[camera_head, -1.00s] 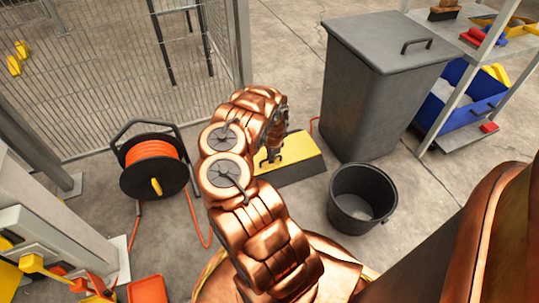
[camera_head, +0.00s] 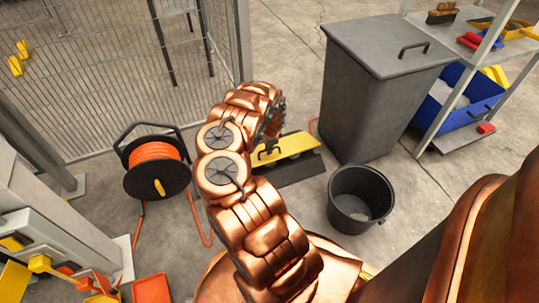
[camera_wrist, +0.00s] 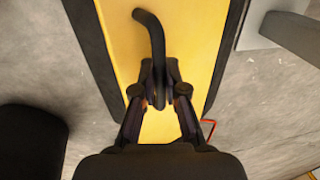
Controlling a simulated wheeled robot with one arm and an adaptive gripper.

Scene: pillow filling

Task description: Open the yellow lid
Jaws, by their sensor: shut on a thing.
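The yellow lid (camera_head: 296,146) is a long flat panel on a low dark box (camera_head: 292,173) on the floor, just beyond my arm in the head view. It stands raised and tilted, with a dark band showing beneath its near edge. In the wrist view the lid (camera_wrist: 195,40) fills the middle, with dark edges on both sides. My gripper (camera_wrist: 160,92) is shut on the lid's black curved handle (camera_wrist: 149,30). In the head view my arm hides most of the gripper and the lid's left end.
A tall grey bin (camera_head: 372,100) stands behind right of the box, and a black bucket (camera_head: 347,215) in front right. An orange cable reel (camera_head: 157,165) stands left, its cable on the floor. A shelf (camera_head: 450,105) with a blue crate (camera_head: 462,98) is far right.

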